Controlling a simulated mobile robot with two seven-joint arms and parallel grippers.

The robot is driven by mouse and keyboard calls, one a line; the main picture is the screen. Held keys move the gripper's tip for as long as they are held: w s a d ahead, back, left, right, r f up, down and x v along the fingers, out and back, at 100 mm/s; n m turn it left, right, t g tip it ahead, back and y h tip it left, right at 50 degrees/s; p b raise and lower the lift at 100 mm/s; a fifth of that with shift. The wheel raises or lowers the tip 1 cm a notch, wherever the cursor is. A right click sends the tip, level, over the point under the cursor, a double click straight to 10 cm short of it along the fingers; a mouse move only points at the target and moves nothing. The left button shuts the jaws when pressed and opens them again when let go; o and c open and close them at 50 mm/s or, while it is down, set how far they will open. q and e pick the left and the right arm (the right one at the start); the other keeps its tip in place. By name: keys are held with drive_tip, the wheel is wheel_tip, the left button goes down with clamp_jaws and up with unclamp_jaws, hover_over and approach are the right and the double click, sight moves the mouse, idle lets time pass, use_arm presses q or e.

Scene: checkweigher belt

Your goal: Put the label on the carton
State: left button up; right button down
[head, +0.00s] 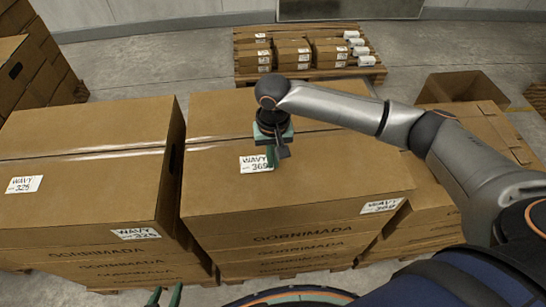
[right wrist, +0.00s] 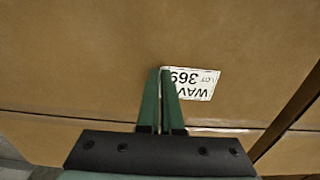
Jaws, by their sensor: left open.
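The label (head: 256,163), white and printed WAVY and 369, lies flat against or just above the top of the middle carton (head: 330,165). Whether it touches cannot be told. My right gripper (head: 271,158) is over the carton top, its fingers pointing down. In the right wrist view its two green fingers (right wrist: 161,72) are close together, with the edge of the label (right wrist: 200,83) between their tips. The right finger hides part of the print. My left gripper (head: 165,297) shows only its green fingertips at the bottom edge, apart and empty.
An open box (head: 463,86) stands at right. A pallet with small cartons (head: 291,54) is behind.

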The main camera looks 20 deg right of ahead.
drive_tip(key=c, duration=1.1)
unclamp_jaws()
wheel_tip(320, 180, up, 12)
drive_tip(key=shift+r+p, duration=0.1)
drive_tip(key=shift+p, duration=0.2)
drive_tip(key=shift+c, duration=0.3)
